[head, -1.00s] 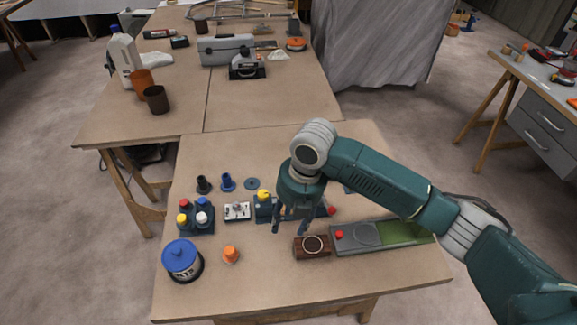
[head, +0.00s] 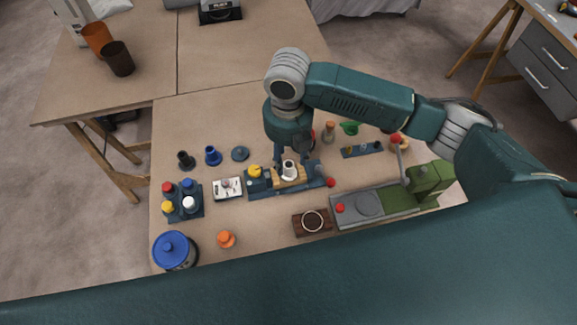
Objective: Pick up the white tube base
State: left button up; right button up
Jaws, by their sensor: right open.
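The white tube base (head: 289,171) is a short upright tube with a wide foot. It sits on a tan wooden block (head: 276,184) on the dark blue fixture (head: 258,191) near the middle of the front table. My right gripper (head: 292,160) points down just above and behind it, with its fingers apart at either side of the tube's top. I cannot tell whether the fingers touch it. My left gripper is not in view.
A black tube base (head: 186,161) and a blue one (head: 213,156) stand to the left. A bottle rack (head: 184,213), white tray (head: 228,195), brown block (head: 312,222) and green-grey machine (head: 375,207) surround the fixture. My teal body part covers the front edge.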

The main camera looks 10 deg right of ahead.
aim_at(288, 165)
jog(key=f, duration=0.2)
jog(key=f+p, duration=0.1)
jog(key=f, duration=0.1)
jog(key=shift+w+d+f, duration=0.1)
jog(key=shift+w+f, duration=0.1)
jog(key=shift+f, duration=0.05)
jog(key=shift+f+p, duration=0.25)
jog(key=shift+p, duration=0.05)
jog(key=shift+c, duration=0.8)
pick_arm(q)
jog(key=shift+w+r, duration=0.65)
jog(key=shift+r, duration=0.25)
pick_arm(e)
grip_shut()
